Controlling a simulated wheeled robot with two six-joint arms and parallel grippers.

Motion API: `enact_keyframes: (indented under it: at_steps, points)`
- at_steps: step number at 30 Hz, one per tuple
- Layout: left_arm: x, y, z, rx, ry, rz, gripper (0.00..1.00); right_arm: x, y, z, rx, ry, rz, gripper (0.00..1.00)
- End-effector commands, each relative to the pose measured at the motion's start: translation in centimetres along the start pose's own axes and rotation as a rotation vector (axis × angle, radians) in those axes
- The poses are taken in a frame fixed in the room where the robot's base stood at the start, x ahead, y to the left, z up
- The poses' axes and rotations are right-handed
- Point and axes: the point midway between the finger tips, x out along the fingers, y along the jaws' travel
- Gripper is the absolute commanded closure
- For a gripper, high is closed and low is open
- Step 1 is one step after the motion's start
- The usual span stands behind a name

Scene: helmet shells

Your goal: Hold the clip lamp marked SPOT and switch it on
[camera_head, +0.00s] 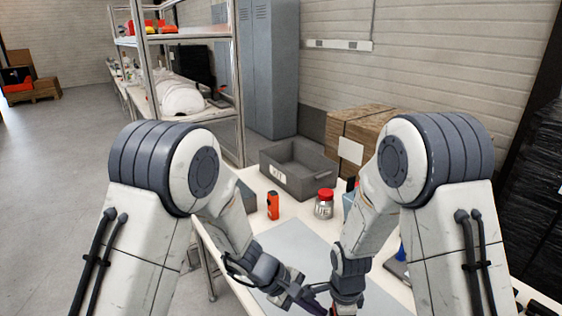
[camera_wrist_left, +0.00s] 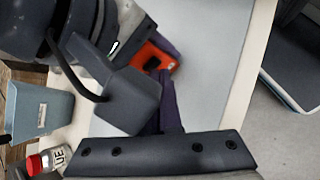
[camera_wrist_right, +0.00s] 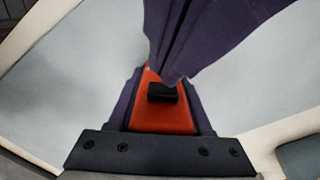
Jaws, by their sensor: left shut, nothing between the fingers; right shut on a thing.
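My right gripper (camera_wrist_right: 162,118) is shut on an orange body with a black switch block (camera_wrist_right: 162,92), which I take to be the clip lamp (camera_wrist_right: 160,118). No SPOT mark shows on the visible part. In the left wrist view, the lamp (camera_wrist_left: 144,55) sits between the right gripper's purple fingers. My left gripper (camera_wrist_left: 171,118) is shut and empty. In the right wrist view, its closed fingertips (camera_wrist_right: 172,76) come down from above, right at the switch block's upper edge. Contact cannot be told. In the head view, both grippers meet low over the table.
Another orange item with a dark top (camera_head: 272,206) stands on the table (camera_head: 258,184). Near it are a red-lidded jar (camera_head: 324,205) and a grey bin (camera_head: 297,170). A pale grey mat (camera_head: 285,240) lies below my arms, mostly bare. A blue-grey container (camera_wrist_left: 38,112) stands nearby.

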Motion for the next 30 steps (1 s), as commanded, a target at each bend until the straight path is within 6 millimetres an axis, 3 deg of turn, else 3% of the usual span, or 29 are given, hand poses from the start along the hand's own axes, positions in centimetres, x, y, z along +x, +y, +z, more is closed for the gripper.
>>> enact_keyframes:
  at_steps: [1, 10, 30]
  points:
    - [0.0, -0.3, 0.9, 0.013, -0.024, -0.007, 1.00, 0.1, -0.6, 0.1, 0.025, -0.004, -0.013, 1.00]
    - [-0.1, -0.7, 0.8, 0.013, -0.026, -0.014, 1.00, 0.1, -0.6, -0.1, 0.029, -0.004, -0.013, 1.00]
    - [-4.2, -3.4, -2.6, 0.005, -0.018, -0.008, 1.00, 0.0, -0.3, -0.1, 0.018, -0.001, -0.005, 1.00]
